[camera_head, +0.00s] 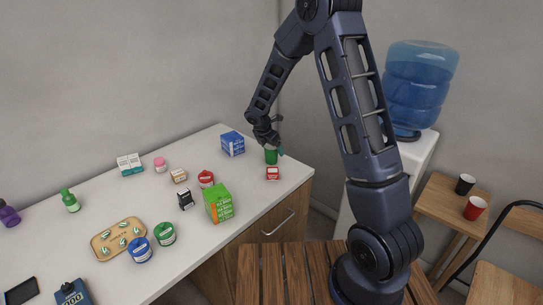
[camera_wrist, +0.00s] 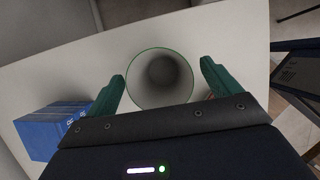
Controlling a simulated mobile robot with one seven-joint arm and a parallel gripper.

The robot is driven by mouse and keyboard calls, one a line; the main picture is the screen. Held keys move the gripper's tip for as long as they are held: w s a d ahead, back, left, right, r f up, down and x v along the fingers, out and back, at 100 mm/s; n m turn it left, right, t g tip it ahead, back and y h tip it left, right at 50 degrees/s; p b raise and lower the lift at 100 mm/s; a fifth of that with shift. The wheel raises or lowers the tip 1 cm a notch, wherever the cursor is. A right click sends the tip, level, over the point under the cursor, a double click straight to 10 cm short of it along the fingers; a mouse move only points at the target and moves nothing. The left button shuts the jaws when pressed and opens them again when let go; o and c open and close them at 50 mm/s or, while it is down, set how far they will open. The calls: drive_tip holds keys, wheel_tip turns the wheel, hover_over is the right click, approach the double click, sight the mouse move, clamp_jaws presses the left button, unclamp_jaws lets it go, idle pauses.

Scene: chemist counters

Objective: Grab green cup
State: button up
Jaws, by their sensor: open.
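The green cup (camera_head: 271,156) stands upright on the white counter near its far right corner, just below my gripper (camera_head: 268,143) in the head view. In the wrist view the cup (camera_wrist: 160,80) shows its round open rim and grey inside. My gripper (camera_wrist: 163,90) is open, with one green finger on each side of the cup. Gaps show between the fingers and the rim, and no contact is visible. The lower part of the cup is hidden in the wrist view.
A blue box (camera_head: 232,143) stands left of the cup, close to the left finger in the wrist view. A small red and white box (camera_head: 273,174) lies in front of the cup. A green box (camera_head: 218,203) and several jars stand further left. A water cooler (camera_head: 418,85) stands right.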

drive_tip(key=x, duration=0.2)
drive_tip(key=shift+w+f, duration=0.1)
drive_tip(key=shift+f, duration=0.2)
drive_tip(key=c, duration=1.1)
drive_tip(key=shift+o, duration=0.2)
